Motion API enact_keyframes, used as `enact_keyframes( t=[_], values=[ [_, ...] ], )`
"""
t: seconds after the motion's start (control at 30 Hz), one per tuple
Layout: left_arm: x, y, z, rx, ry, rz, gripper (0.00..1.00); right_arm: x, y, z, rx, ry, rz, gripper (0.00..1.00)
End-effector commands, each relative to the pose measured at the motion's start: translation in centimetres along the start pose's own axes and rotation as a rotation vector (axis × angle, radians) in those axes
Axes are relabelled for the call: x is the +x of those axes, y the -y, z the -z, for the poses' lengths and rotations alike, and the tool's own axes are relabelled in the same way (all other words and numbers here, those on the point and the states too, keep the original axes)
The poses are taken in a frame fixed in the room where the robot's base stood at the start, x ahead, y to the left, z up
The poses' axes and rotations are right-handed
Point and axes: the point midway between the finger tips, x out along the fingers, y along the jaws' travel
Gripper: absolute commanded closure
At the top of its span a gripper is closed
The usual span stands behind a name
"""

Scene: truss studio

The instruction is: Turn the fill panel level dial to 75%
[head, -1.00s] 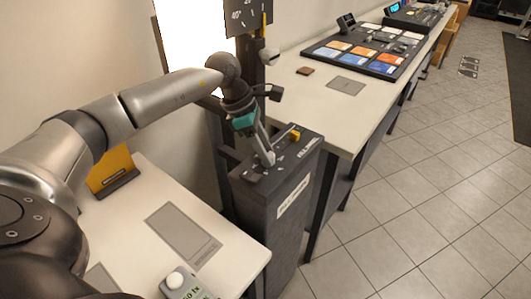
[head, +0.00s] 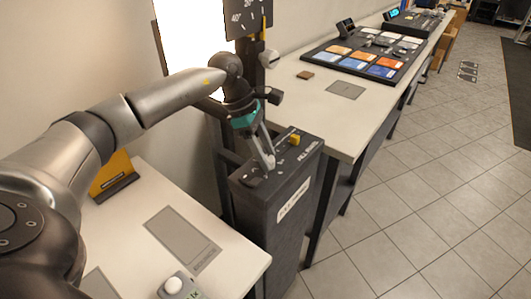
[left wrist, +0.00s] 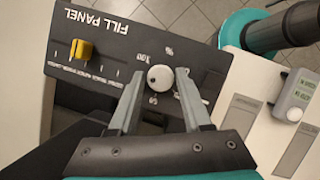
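The fill panel (head: 305,152) is the dark top of a tall black cabinet in the head view, and it fills the upper left of the left wrist view (left wrist: 100,25). Its level dial (left wrist: 160,78) is a small round pale knob with percent marks around it. My left gripper (left wrist: 160,80) points down at the panel, with one finger on each side of the dial. The fingers are apart, with little or no gap to the knob; firm contact cannot be told. In the head view the left gripper (head: 268,160) hides the dial. My right gripper is not in view.
A yellow knob (left wrist: 81,49) sits on the same panel beside the dial. A near white table (head: 150,185) carries a grey box with a pale round button (head: 173,286). A farther white bench (head: 320,110) holds a panel of coloured tiles (head: 365,55). Tiled floor lies open at right.

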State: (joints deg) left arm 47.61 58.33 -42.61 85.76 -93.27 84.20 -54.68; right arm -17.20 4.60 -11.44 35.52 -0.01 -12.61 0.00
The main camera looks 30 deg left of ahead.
Motion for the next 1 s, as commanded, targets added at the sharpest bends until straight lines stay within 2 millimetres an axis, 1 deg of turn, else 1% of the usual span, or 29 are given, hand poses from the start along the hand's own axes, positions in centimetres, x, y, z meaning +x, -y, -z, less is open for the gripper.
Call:
enact_keyframes(
  t=[0.03, 0.17, 0.37, 0.47, 0.57, 0.8, 0.9, 1.0],
  values=[
    [0.0, 0.0, 0.0, 0.0, 0.0, 0.0, 0.44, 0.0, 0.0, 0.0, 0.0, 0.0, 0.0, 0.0],
    [0.0, 0.0, 0.0, -0.001, 0.0, 0.0, 0.3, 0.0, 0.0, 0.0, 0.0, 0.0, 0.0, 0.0],
    [0.0, 0.0, 0.0, -0.001, 0.0, 0.001, 0.29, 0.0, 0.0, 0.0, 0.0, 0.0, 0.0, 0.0],
    [-0.3, 0.0, 0.0, -0.001, 0.0, 0.0, 0.29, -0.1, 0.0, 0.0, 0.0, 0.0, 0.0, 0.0],
    [-1.4, 0.0, 0.0, -0.001, 0.0, 0.0, 0.29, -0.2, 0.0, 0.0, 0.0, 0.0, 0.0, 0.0],
    [-5.5, 0.0, 0.0, -0.001, -0.001, -0.002, 0.29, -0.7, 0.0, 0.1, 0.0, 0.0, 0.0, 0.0],
    [-6.7, 0.0, 0.0, -0.001, 0.0, -0.001, 0.29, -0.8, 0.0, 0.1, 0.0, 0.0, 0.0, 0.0],
    [-7.3, 0.0, 0.0, -0.001, 0.001, 0.0, 0.29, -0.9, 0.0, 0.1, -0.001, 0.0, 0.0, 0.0]
  ],
)
